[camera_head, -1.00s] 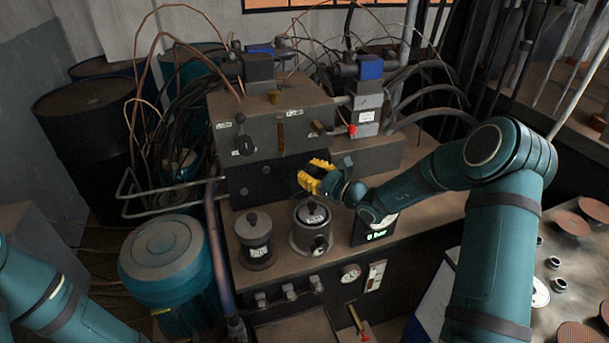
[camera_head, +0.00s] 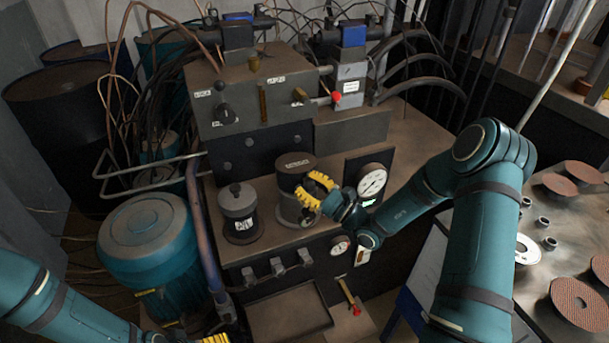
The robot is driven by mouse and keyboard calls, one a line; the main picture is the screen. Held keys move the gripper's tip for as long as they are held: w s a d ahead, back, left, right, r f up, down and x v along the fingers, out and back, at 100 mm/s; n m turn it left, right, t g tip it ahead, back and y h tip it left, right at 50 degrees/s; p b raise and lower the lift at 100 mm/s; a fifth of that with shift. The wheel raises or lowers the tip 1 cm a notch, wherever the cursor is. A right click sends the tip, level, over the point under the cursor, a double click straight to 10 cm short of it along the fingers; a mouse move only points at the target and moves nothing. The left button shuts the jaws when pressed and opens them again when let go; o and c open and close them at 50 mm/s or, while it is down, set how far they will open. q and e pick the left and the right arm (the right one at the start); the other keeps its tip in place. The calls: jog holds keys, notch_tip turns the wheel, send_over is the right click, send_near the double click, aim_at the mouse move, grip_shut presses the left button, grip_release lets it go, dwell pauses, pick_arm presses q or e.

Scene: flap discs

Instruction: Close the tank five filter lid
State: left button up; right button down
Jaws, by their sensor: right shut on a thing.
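Two dark filter canisters stand on the machine's ledge. The right canister (camera_head: 289,207) has a round, dark, labelled lid (camera_head: 293,161) at its top; the lettering is too small to read. My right gripper (camera_head: 313,191) is at the right front of this canister, just below the top disc. Its yellow fingers are shut on the lid's near right side; they hide the exact contact and whether the lid is seated. The left canister (camera_head: 239,212) has a knobbed lid and a white label. My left gripper (camera_head: 217,339) barely shows at the bottom edge, mostly cut off.
A pressure gauge (camera_head: 372,182) stands just right of the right gripper. The grey valve block (camera_head: 255,95) with hoses rises behind the canisters. A teal motor (camera_head: 158,245) is at left. Discs (camera_head: 578,305) lie on the right table. An empty tray (camera_head: 288,318) is below.

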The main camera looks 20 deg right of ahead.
jog(key=shift+s+d+f+n+y, duration=0.1)
jog(key=shift+f+n+y, duration=0.15)
jog(key=shift+f, duration=0.15)
jog(key=shift+s+d+f+n+y, duration=0.15)
jog(key=shift+f+n, duration=0.1)
jog(key=shift+f, duration=0.15)
jog(key=shift+w+t, duration=0.1)
jog(key=shift+t, duration=0.2)
jog(key=c, duration=0.6)
grip_release()
jog(key=shift+w, duration=0.1)
jog(key=shift+a, duration=0.1)
jog(key=v, duration=1.2)
